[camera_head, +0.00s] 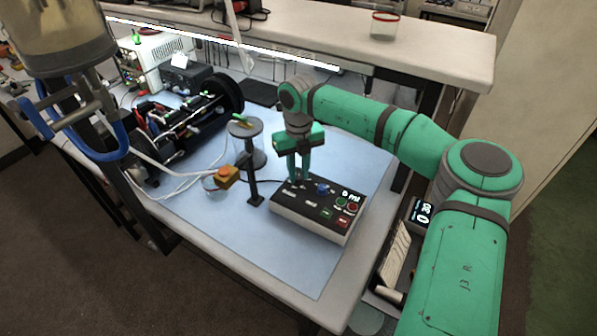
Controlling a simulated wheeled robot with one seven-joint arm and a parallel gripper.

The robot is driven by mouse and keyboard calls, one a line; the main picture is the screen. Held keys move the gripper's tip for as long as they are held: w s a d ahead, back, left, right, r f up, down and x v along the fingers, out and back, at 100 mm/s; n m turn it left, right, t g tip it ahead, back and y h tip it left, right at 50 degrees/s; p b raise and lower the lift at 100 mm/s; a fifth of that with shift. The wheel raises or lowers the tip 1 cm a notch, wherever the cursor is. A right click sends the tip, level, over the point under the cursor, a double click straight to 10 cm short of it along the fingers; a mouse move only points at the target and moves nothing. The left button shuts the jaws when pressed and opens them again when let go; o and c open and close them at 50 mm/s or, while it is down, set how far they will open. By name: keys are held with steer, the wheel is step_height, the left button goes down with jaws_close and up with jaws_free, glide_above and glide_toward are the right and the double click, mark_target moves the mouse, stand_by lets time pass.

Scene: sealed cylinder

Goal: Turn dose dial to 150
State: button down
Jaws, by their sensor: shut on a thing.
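The control box (307,226) is a grey unit with a black top panel, on the blue mat near the middle of the head view. My gripper (299,179) points down at the panel's back left part, left of the blue knob. It is shut on a small part there, apparently a dial, which the fingers hide. I cannot read any dial marking.
A black rod apparatus (185,120) lies at the back left. A large hanging vessel (62,40) is at top left. The mat's front (290,268) is clear.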

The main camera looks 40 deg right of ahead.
mark_target(299, 176)
steer(key=m, duration=0.5)
steer(key=shift+d+r+m, duration=0.1)
steer(key=shift+m, duration=0.2)
steer(key=m, duration=0.5)
steer(key=shift+d+m, duration=0.1)
steer(key=shift+m, duration=0.2)
steer(key=c, duration=1.5)
jaws_free()
steer(key=shift+c, duration=0.2)
step_height(299, 176, up, 11)
